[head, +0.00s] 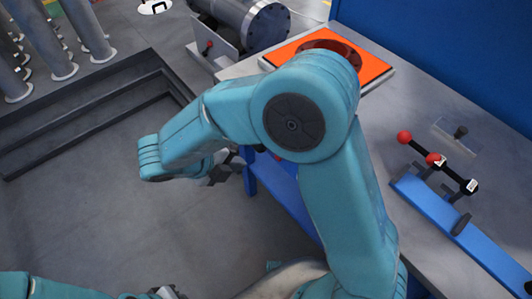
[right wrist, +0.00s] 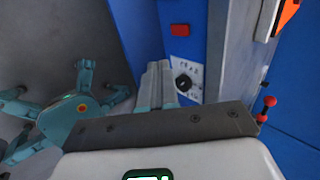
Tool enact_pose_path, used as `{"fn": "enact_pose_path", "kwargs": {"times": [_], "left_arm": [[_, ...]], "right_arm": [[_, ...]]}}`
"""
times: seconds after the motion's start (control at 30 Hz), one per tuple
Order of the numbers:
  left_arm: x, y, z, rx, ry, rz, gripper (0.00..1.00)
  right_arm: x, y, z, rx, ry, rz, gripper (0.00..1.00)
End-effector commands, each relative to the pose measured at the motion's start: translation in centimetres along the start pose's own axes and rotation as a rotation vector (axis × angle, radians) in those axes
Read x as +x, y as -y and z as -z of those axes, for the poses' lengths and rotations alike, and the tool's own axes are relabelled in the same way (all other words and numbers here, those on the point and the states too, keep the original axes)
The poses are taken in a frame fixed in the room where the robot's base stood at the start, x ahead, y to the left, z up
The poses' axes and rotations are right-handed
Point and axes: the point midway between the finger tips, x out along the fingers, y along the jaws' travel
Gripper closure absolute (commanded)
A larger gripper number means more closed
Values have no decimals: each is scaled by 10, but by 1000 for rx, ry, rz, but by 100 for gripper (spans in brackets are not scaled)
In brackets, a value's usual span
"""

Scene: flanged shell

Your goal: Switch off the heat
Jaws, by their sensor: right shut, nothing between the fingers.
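A black round knob (right wrist: 183,82) sits on a white marked plate (right wrist: 195,70) on the blue side of the bench, in the right wrist view. A red button or block (right wrist: 180,30) is above it. My right gripper (right wrist: 158,72) is shut and empty, its tips just left of the knob in the picture; I cannot tell the remaining gap. In the head view my right gripper (head: 224,168) is partly behind my arm, beside the bench, and the knob is hidden. An orange plate (head: 374,68) with a dark ring lies on the bench top. No left gripper fingers show clearly.
A flanged metal cylinder (head: 262,25) lies at the back. Floor left of the bench is open.

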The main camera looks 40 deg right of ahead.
Motion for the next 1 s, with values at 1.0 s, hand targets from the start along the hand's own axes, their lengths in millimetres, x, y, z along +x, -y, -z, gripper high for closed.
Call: {"fn": "enact_pose_path", "kwargs": {"times": [1.0], "left_arm": [[27,10,1,0,0,0,100]], "right_arm": [[119,13,0,4,-1,-1,100]]}}
